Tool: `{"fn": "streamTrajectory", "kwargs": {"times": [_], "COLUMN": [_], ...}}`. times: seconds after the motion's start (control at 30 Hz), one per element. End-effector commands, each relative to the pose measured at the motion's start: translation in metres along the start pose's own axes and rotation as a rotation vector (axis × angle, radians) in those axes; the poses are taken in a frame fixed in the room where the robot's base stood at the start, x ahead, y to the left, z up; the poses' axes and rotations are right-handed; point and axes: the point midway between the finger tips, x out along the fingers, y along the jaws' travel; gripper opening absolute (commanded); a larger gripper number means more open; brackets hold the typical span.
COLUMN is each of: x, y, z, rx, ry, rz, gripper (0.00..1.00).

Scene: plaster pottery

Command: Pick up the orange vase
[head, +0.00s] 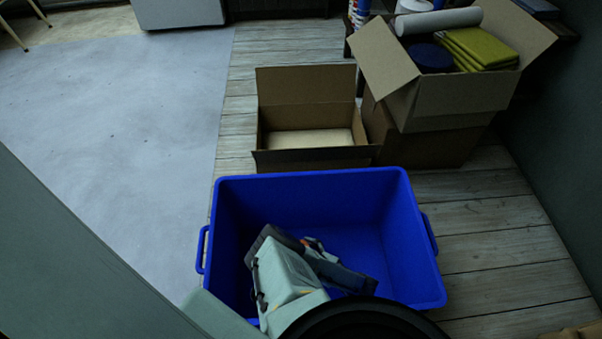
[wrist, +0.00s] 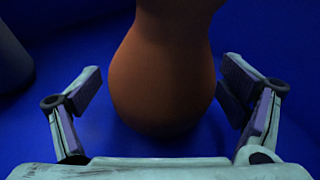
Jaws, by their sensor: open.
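The orange vase (wrist: 165,75) stands in the middle of the wrist view, with a narrow neck at the top and a round body below. It is against the blue inside of a bin. My gripper (wrist: 160,88) is open, with one finger on each side of the vase. A gap shows at the left finger; the right finger is close to the vase's side, and I cannot tell if it touches. In the head view my arm reaches down into the blue bin (head: 232,185) and hides most of what is there, so the vase cannot be made out clearly.
A dark grey object (wrist: 12,68) is at the wrist view's left edge. Behind the bin stand an open, low cardboard box (head: 305,80) and a fuller cardboard box (head: 465,95) holding yellow-green folded cloths (head: 478,47). The bin's walls surround my gripper; grey floor on the left is clear.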

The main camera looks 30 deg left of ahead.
Motion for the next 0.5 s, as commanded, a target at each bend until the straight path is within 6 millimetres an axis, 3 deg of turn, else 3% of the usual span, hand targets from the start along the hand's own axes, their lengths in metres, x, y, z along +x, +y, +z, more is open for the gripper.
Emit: {"fn": "streamTrajectory", "kwargs": {"times": [0.17,0.5], "x": [-0.0006,-0.0009], "y": [-0.0002,-0.0004], "z": [0.0002,0.0001], "rx": [0.000,0.000], "ry": [0.001,0.001], "rz": [-0.001,-0.001], "gripper": [0.90,0.67]}}
